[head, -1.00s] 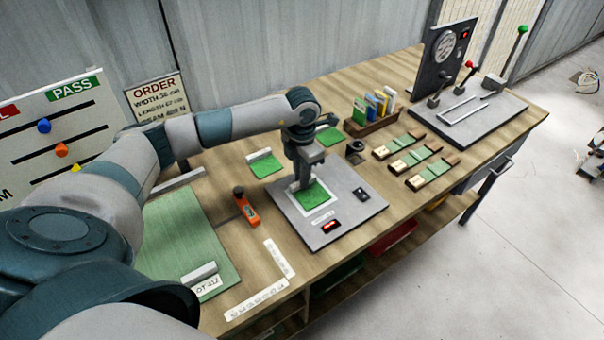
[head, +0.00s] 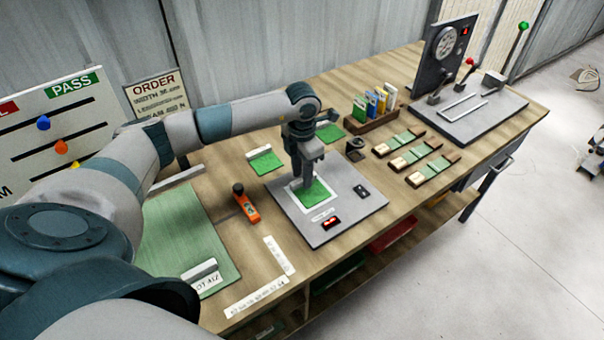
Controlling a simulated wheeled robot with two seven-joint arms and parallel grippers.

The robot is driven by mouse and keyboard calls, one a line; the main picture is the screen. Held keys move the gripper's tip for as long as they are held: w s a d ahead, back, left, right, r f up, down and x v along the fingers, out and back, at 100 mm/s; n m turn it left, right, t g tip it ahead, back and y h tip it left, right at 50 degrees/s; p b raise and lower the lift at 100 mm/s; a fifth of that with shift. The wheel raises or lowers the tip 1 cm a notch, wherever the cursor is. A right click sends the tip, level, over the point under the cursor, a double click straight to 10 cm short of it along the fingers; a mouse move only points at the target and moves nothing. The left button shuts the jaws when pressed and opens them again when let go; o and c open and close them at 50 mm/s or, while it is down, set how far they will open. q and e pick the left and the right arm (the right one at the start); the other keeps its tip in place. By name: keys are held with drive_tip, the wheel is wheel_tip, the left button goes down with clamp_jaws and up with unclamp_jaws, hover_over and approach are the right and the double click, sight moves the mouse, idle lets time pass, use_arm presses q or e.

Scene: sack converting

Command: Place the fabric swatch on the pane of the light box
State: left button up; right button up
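The green fabric swatch (head: 315,192) lies over the white pane (head: 322,206) of the light box (head: 347,222), a flat grey unit in the middle of the bench. A light margin of the pane shows around the swatch. My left gripper (head: 305,180) points down at the swatch's upper left part and hides some of it. Its fingertips are very near or touching the cloth; the gap between them is too small to make out. My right gripper is not in view.
An orange tool (head: 246,205) stands left of the light box, beside a large green sheet (head: 180,245). Other green swatches (head: 264,160) lie behind. A dark round cup (head: 355,149), sample strips (head: 430,172) and a rack of booklets (head: 372,121) are to the right.

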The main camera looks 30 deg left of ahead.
use_arm(q)
wheel_tip(320, 180, up, 12)
drive_tip(key=b, duration=0.4)
drive_tip(key=shift+f, duration=0.15)
idle(1.2)
